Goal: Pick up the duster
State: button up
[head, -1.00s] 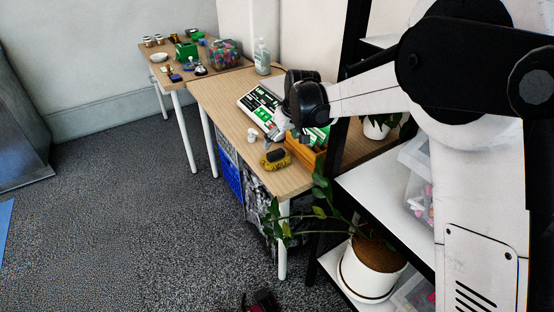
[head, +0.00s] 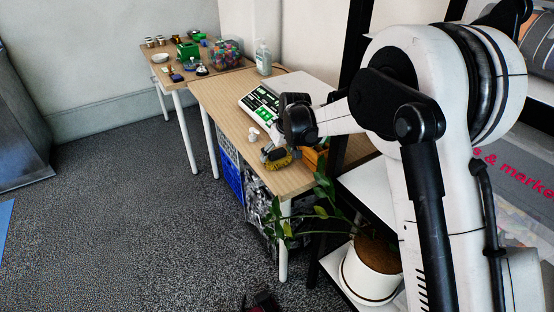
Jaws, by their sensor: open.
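The duster (head: 282,162), a small yellow and dark brush-like thing, lies near the front edge of the wooden table in the head view. My gripper (head: 270,152) reaches down over it from the right, with the jaws open. The fingers are right at the duster's upper side and hide part of it. At this size I cannot tell whether they touch it or straddle it.
A small white item (head: 253,134) stands just left of my gripper. Plant leaves (head: 322,185) rise beside the table's front corner.

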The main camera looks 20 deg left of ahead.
aim_at(274, 152)
jog(key=c, duration=1.4)
jog(key=shift+o, duration=0.2)
jog(key=shift+r, duration=0.15)
jog(key=shift+r, duration=0.5)
jog(key=r, duration=0.2)
jog(key=s+r+p, duration=0.1)
jog(key=shift+a+r, duration=0.3)
jog(key=shift+r, duration=0.05)
jog(key=s+a+r, duration=0.1)
jog(key=s+r, duration=0.1)
jog(key=s, duration=0.1)
jog(key=s+a+r+p, duration=0.1)
jog(key=s+a+r, duration=0.1)
jog(key=s, duration=0.1)
jog(key=s+a+r, duration=0.2)
jog(key=s, duration=0.1)
jog(key=shift+s, duration=0.1)
